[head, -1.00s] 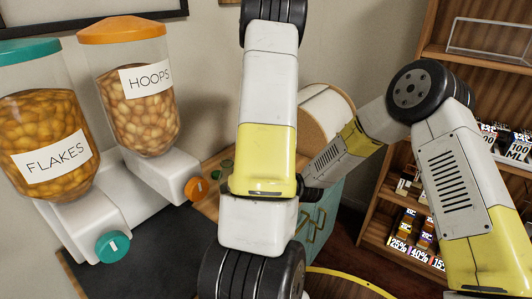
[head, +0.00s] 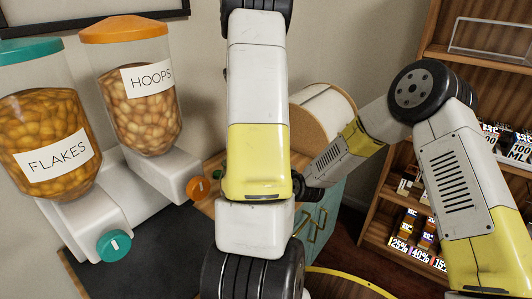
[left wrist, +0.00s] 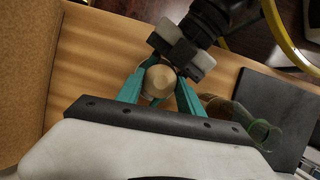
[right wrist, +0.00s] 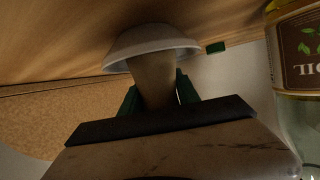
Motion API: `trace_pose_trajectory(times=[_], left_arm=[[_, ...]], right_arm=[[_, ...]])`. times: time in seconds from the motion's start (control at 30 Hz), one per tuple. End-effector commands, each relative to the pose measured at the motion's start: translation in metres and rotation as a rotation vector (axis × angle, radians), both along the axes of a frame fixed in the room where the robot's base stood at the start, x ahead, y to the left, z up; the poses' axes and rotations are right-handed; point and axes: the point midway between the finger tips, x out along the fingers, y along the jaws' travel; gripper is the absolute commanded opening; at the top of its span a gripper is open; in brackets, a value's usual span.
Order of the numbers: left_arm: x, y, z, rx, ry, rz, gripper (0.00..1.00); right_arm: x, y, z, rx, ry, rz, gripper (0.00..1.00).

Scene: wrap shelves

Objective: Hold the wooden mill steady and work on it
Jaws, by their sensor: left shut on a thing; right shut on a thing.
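The wooden mill (left wrist: 159,84) shows end-on as a pale round top in the left wrist view, between the teal fingers of my left gripper (left wrist: 161,73), which is shut on it. In the right wrist view the mill's tan body (right wrist: 153,78) stands between the dark green fingers of my right gripper (right wrist: 156,88), also shut on it. A pale grey bowl (right wrist: 150,42) shows at the far end of the body; I cannot tell whether they touch. In the head view my arms hide the mill and both gripper tips.
Cereal dispensers, FLAKES (head: 52,150) and HOOPS (head: 147,90), stand at left by a dark mat (head: 130,262). A labelled oil bottle (right wrist: 303,60) is close at right in the right wrist view. A green glass bottle (left wrist: 235,118) is near my left gripper. Shelves (head: 400,215) stand at right.

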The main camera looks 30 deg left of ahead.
Motion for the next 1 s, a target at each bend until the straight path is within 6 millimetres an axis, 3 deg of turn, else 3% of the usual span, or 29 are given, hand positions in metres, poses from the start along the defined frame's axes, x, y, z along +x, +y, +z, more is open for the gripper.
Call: trace_pose_trajectory(times=[0.53, 0.57, 0.63, 0.67, 1.0], left_arm=[[-0.0002, 0.0004, 0.0003, 0.0, -0.001, 0.024, 0.04], [-0.0002, 0.0003, 0.0003, 0.001, -0.001, 0.024, 0.48], [-0.0002, 0.0004, 0.0003, 0.0, -0.001, 0.024, 0.62], [-0.0002, 0.0003, 0.0003, 0.0, -0.001, 0.024, 0.66], [0.0, 0.001, 0.0019, 0.001, -0.001, 0.023, 0.66]], right_arm=[[-0.0006, -0.0007, -0.0017, -0.003, 0.003, 0.001, 0.15], [-0.0006, -0.0007, -0.0017, -0.003, 0.003, 0.001, 0.15], [-0.0006, -0.0007, -0.0017, -0.003, 0.003, 0.001, 0.15], [-0.0006, -0.0007, -0.0017, -0.003, 0.003, 0.001, 0.15], [-0.0006, -0.0007, -0.0018, -0.003, 0.003, 0.001, 0.15]])
